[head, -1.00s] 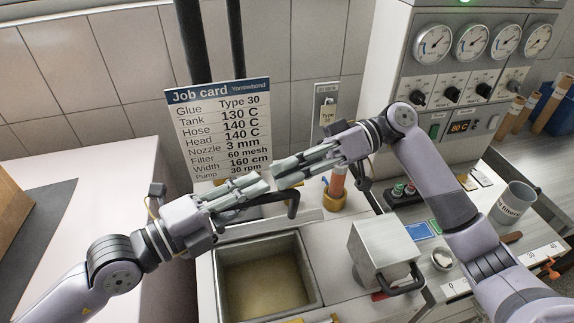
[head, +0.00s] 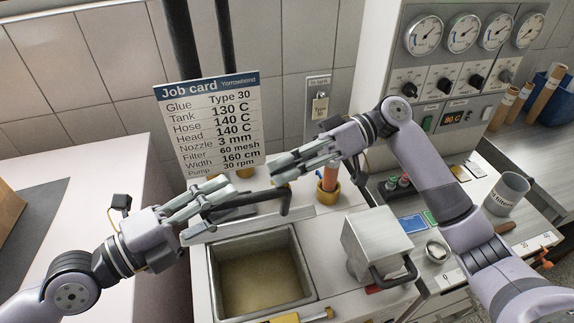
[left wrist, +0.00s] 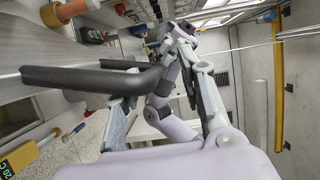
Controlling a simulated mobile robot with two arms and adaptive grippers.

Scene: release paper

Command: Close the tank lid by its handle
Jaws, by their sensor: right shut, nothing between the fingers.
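The glue tank (head: 309,272) is open in the head view, with amber glue inside. Its grey lid (head: 262,224) stands raised at the tank's back edge. The lid's black bar handle (head: 284,204) sticks out above it and shows large in the left wrist view (left wrist: 75,79). My left gripper (head: 218,194) is open beside the left part of the handle; its spread fingers (left wrist: 165,100) show in the left wrist view. I cannot tell whether a finger touches the handle. My right gripper (head: 275,172) is shut and empty, behind and above the handle's right end.
A metal box with a black handle (head: 376,240) stands right of the tank. A job card (head: 220,125) stands behind the lid. An orange cylinder (head: 329,178) is near my right gripper. A grey mug (head: 507,193) is further right.

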